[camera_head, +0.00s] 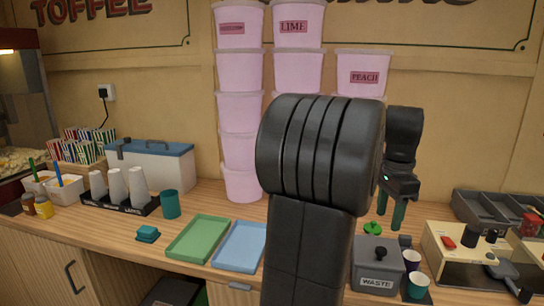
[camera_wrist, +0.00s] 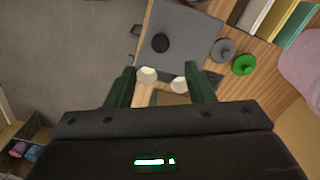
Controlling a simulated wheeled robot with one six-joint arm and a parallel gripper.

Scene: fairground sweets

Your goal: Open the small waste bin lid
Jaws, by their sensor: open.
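The small waste bin (camera_head: 378,279) is a grey box with a "WASTE" label, standing at the counter's front edge. Its grey lid (camera_head: 366,247) has a dark knob (camera_head: 380,252) on top and looks closed. In the wrist view the lid (camera_wrist: 185,30) lies above the fingertips, with its black knob (camera_wrist: 160,43) left of its middle. My gripper (camera_head: 391,213) is open and empty, its green fingers pointing down above and behind the bin in the head view. In the wrist view my gripper (camera_wrist: 160,80) has its fingers spread, short of the knob.
A blue tray (camera_head: 240,246) and a green tray (camera_head: 199,238) lie left. A machine (camera_head: 470,255) stands right. Tall pink tubs (camera_head: 240,110) rise behind.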

